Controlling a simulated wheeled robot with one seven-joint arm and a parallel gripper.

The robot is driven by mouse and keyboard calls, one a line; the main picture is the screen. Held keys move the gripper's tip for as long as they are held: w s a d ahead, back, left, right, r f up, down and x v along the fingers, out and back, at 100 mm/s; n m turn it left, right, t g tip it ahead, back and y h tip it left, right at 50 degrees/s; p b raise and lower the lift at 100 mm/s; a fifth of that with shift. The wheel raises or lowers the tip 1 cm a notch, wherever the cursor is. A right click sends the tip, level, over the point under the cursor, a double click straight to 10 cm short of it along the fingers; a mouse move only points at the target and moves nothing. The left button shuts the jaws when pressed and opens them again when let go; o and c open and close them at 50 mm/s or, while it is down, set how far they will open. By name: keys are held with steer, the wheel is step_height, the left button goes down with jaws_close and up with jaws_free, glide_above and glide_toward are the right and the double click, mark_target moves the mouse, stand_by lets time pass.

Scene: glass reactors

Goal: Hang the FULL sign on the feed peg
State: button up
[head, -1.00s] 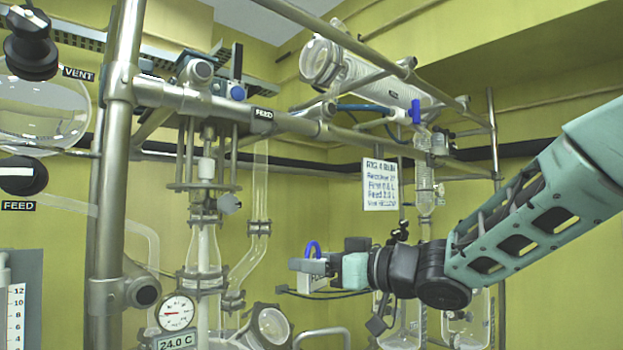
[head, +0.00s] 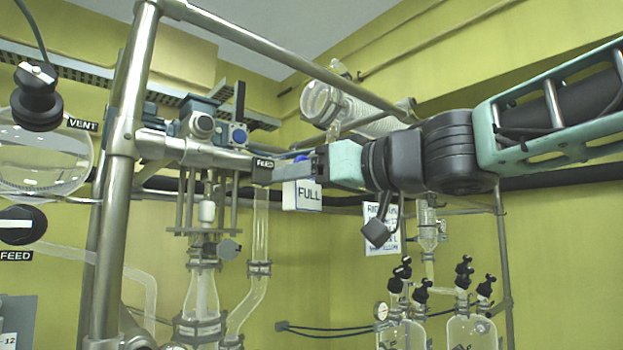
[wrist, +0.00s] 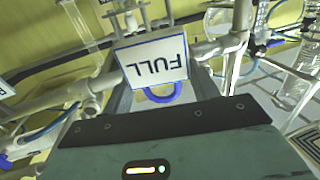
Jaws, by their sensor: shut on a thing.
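The FULL sign (head: 308,197) is a white plate with dark lettering. It hangs upright below my gripper (head: 306,166) in the head view. My gripper is shut on the sign's blue loop, which shows a little at the jaws. In the wrist view the sign (wrist: 153,62) appears upside down, with the blue loop (wrist: 160,94) between the fingers.
Vessels with black valves (head: 470,325) stand lower right.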

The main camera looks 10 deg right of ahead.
steer(key=shift+w+d+f+b+x, duration=0.1)
steer(key=shift+b+x, duration=0.15)
steer(key=shift+x, duration=0.6)
steer(key=shift+w+d+f+b+x, duration=0.15)
steer(key=shift+b+x, duration=0.15)
steer(key=shift+x, duration=0.55)
steer(key=shift+w+d+b+x, duration=0.1)
steer(key=shift+b+x, duration=0.15)
steer(key=shift+x, duration=0.6)
steer(key=shift+w+d+x, duration=0.15)
steer(key=shift+x, duration=0.8)
steer(key=shift+w+d+x, duration=0.1)
steer(key=shift+w+x, duration=0.05)
steer(key=shift+x, duration=0.75)
steer(key=shift+w, duration=0.1)
steer(key=shift+w+a+f, duration=0.1)
steer(key=shift+w+f, duration=0.1)
steer(key=shift+f, duration=0.35)
steer(key=o, duration=1.1)
steer(key=shift+c, duration=0.2)
steer(key=shift+c, duration=1)
